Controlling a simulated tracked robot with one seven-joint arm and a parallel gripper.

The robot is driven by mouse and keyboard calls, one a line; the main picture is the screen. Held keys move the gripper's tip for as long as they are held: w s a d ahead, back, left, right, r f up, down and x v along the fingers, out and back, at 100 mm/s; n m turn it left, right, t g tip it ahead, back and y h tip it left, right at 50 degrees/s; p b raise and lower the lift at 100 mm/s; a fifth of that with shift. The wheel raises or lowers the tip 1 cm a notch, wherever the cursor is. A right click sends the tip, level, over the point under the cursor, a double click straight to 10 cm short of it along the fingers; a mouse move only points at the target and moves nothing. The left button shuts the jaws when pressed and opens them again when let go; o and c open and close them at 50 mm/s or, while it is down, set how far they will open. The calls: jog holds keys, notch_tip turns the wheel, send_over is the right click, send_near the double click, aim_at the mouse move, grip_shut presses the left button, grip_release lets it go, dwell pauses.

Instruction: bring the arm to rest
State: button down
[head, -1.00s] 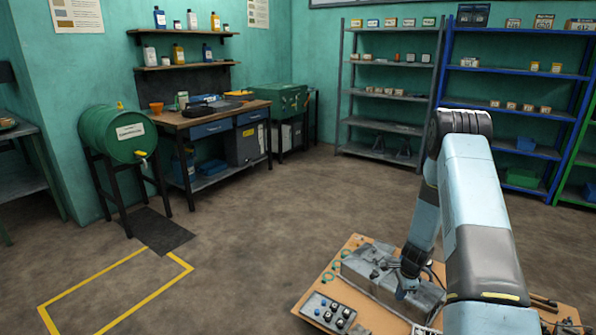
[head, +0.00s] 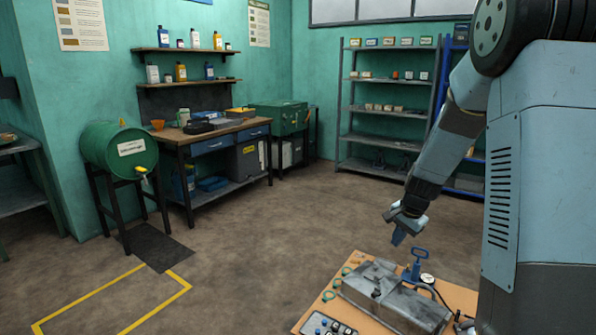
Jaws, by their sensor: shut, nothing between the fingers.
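My gripper (head: 404,226) is at the end of my blue-grey arm, right of centre in the head view. It points downward and is raised above the far edge of a wooden bench top (head: 318,308). It is shut and empty, and apart from the grey metal block (head: 388,300) below it. The gripper is small and dark here, so its fingertips show little detail. A near part of my arm fills the right side and hides the right part of the bench.
A blue-handled tool (head: 415,264) and a round gauge (head: 427,279) stand by the block. A control box (head: 325,325) is at the bottom edge. A workbench (head: 205,138), a green drum (head: 120,150) and shelves (head: 387,105) line the walls.

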jog(key=s+a+r+n+t, duration=0.1)
jog(key=s+a+r+n, duration=0.15)
jog(key=s+r, duration=0.5)
jog(key=s+a+r+n+t, duration=0.1)
jog(key=s+a+r+n, duration=0.15)
jog(key=s+r, duration=0.55)
jog(key=s+r+n, duration=0.2)
jog(key=s+r, duration=0.1)
jog(key=s, duration=0.4)
jog(key=s+r+n+t+h, duration=0.1)
jog(key=s+r+n, duration=0.2)
jog(key=s, duration=0.5)
jog(key=shift+a+r, duration=0.3)
jog(key=shift+r, duration=0.1)
